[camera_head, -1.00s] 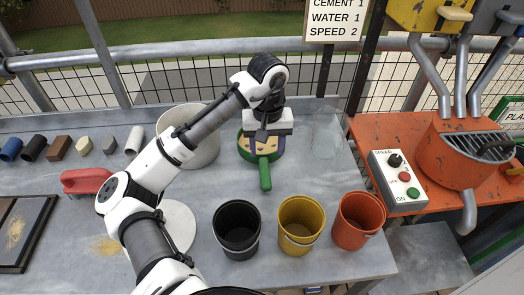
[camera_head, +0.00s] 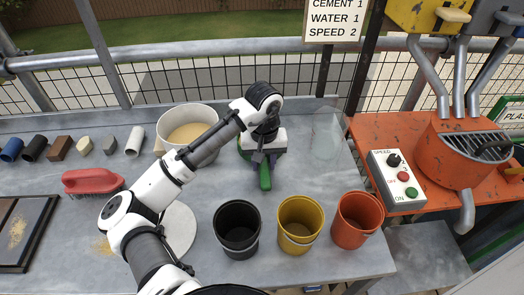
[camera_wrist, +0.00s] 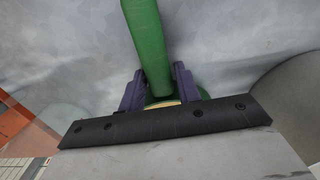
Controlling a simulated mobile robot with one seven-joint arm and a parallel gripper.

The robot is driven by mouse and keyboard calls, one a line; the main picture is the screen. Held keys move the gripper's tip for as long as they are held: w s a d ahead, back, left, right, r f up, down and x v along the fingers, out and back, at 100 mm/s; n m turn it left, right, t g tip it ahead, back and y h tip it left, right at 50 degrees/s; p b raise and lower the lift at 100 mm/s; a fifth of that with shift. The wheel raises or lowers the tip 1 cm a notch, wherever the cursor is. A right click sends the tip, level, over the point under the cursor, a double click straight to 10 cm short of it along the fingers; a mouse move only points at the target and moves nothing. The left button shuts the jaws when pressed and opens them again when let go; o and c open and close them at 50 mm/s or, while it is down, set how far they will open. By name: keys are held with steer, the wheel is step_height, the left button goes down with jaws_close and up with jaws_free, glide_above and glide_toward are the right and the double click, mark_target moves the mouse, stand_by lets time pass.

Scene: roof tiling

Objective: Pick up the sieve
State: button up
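The sieve has a green handle (camera_head: 265,178) that points toward the front of the grey table. Its round part is mostly hidden under my gripper (camera_head: 264,159) in the head view. In the wrist view the green handle (camera_wrist: 150,45) runs upward from between the two purple fingers of my gripper (camera_wrist: 159,75). The fingers sit close on both sides of the handle, near where it joins the round rim, and look shut on it. I cannot tell whether the sieve is clear of the table.
A white bucket (camera_head: 212,144) with sandy content stands left of the sieve. Black (camera_head: 237,241), yellow (camera_head: 301,231) and orange (camera_head: 357,229) buckets stand in front. A red brush (camera_head: 92,181) lies at left. An orange mixer (camera_head: 456,158) is at right.

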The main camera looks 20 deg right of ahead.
steer(key=c, duration=0.6)
steer(key=shift+r, duration=0.1)
